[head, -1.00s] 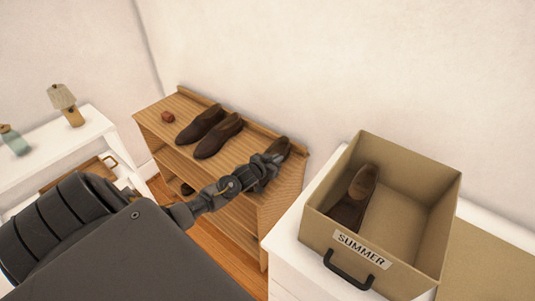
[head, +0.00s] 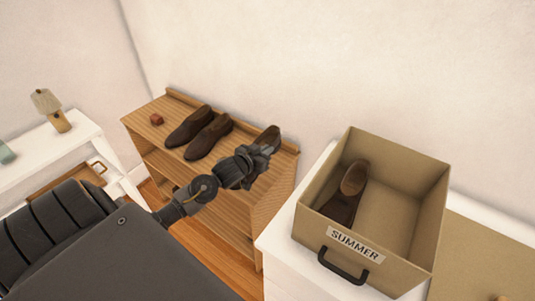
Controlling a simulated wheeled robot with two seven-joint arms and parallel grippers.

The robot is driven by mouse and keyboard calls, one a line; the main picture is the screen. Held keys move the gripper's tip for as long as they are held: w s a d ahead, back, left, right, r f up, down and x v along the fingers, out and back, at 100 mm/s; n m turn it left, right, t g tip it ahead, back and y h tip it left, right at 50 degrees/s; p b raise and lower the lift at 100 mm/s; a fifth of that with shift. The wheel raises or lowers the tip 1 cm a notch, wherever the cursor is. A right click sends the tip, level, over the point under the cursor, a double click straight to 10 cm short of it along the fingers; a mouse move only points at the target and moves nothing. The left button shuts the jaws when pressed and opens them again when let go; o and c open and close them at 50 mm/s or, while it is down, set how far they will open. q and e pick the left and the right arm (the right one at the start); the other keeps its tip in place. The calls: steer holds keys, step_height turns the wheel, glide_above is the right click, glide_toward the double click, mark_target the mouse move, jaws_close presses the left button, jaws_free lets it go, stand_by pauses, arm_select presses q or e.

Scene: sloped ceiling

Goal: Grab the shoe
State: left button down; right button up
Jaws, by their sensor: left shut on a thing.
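My left gripper (head: 258,157) is at the right end of the top of the wooden shoe rack (head: 225,168). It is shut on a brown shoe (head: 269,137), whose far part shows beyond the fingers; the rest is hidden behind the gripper. Whether this shoe touches the rack top cannot be told. Two more brown shoes, one on the left (head: 188,127) and one beside it (head: 208,138), lie side by side on the rack top. Another brown shoe (head: 345,197) leans inside the tan box labelled SUMMER (head: 420,215). My right gripper is not in view.
The box stands on a white cabinet (head: 283,240) right of the rack. A small reddish object (head: 156,119) is on the rack's left end. A wall is behind the rack.

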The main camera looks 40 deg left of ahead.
arm_select(q)
steer(key=s+d+r+b, duration=0.1)
steer(key=s+d+r, duration=0.2)
steer(key=s, duration=0.4)
steer(key=shift+d+r, duration=0.15)
steer(key=shift+d, duration=0.35)
